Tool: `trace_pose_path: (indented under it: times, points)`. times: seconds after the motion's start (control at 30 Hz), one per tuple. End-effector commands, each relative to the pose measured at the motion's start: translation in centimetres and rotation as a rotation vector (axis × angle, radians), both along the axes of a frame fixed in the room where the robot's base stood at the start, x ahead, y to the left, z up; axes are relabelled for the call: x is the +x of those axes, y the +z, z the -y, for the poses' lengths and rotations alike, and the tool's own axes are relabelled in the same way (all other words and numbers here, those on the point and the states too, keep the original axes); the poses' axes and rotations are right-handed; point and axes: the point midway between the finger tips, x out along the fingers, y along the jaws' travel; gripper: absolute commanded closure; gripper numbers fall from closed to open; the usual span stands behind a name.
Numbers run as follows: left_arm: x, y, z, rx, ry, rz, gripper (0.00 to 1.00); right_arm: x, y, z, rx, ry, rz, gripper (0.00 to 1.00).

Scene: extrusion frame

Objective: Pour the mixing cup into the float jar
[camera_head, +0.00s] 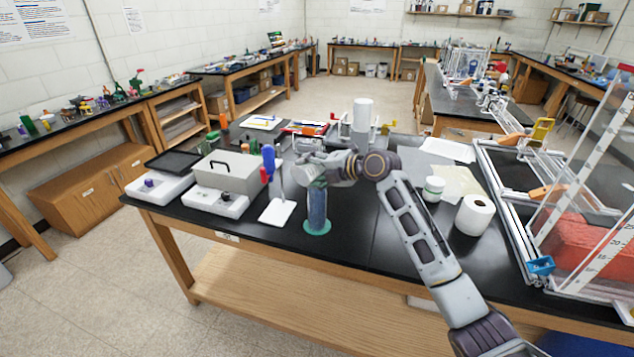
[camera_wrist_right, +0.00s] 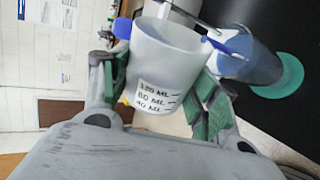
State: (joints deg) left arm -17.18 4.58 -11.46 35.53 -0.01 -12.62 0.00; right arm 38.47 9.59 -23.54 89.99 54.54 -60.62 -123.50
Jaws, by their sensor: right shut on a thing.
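The float jar (camera_head: 317,208) is a tall clear cylinder with blue inside and a round green base, standing near the table's front edge. It also shows in the right wrist view (camera_wrist_right: 252,62), lying sideways in the picture. My right gripper (camera_head: 305,172) is at the jar's top. In the right wrist view its green-padded fingers are shut on the mixing cup (camera_wrist_right: 168,62), a pale cup with black mL marks. The cup's axis is at a clear angle to the jar's, so it looks tilted, its rim beside the jar's upper end. Its contents are unclear. My left gripper is not in view.
Left of the jar stand a red-and-blue item on a white plate (camera_head: 277,212), a grey box (camera_head: 228,172) and white scales (camera_head: 215,201). Right are a white tub (camera_head: 433,189), a paper roll (camera_head: 474,214) and a large clear-walled frame (camera_head: 590,190). Table between is fairly clear.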

Motion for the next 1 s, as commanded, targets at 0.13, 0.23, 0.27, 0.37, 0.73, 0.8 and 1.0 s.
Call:
trace_pose_path:
  times: [0.13,0.23,0.27,0.37,0.73,0.8,1.0]
  points:
    - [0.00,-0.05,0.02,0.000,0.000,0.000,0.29,0.08,0.08,0.08,0.011,-0.001,-0.013,0.56]
    - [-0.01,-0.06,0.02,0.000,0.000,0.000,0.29,0.12,0.13,0.12,0.019,-0.001,-0.022,0.56]
    - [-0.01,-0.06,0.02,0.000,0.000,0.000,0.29,0.14,0.15,0.12,0.021,-0.001,-0.025,0.56]
    - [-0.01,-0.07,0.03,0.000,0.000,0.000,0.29,0.17,0.22,0.15,0.029,0.000,-0.034,0.56]
    - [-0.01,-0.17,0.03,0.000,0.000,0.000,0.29,0.31,0.43,0.27,0.057,-0.001,-0.067,0.56]
    - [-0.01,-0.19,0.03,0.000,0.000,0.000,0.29,0.33,0.48,0.29,0.064,0.000,-0.074,0.56]
    - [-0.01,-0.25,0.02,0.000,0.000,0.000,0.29,0.41,0.58,0.36,0.079,-0.001,-0.092,0.56]
